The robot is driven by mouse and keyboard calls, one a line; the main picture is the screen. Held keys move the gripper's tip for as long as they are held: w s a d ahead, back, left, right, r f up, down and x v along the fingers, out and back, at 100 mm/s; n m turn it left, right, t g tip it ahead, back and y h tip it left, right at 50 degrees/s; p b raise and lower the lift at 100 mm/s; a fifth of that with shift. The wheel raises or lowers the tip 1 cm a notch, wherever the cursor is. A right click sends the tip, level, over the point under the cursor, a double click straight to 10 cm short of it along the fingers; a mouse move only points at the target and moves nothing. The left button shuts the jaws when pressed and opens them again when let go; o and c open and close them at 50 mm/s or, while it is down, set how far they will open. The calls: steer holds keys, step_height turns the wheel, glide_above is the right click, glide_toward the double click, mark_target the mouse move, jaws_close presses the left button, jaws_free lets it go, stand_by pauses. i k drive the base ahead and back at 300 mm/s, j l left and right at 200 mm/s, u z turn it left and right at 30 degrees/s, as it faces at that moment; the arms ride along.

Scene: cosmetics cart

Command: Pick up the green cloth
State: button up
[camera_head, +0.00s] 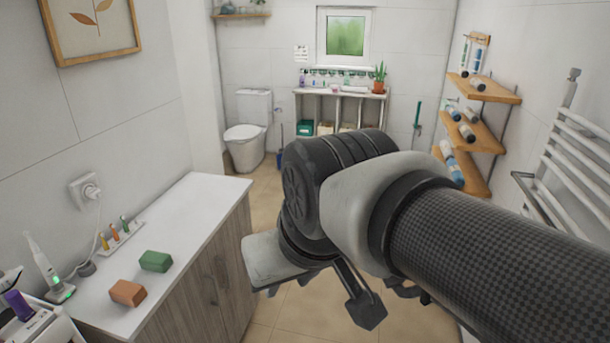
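A folded green piece, seemingly the green cloth (155,261), lies on the white top of the cabinet (190,225) at the left. It looks like a small compact block. My gripper (320,301) hangs over the floor to the right of the cabinet, well apart from the green piece. Its dark fingertips show apart, so it looks open, with nothing seen between them. My arm and wrist hide part of the gripper.
A similar orange-brown block (127,293) lies just in front of the green piece. A small tray of bottles (121,236) stands behind it by the wall, and an electric toothbrush (52,275) stands to the left. Bare top lies behind and to the right.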

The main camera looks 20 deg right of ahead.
mark_target(158, 262)
steer(key=z, duration=4.1)
steer(key=u, duration=4.3)
steer(key=i+l+u, duration=0.25)
steer(key=u, duration=0.15)
steer(key=i+l, duration=0.85)
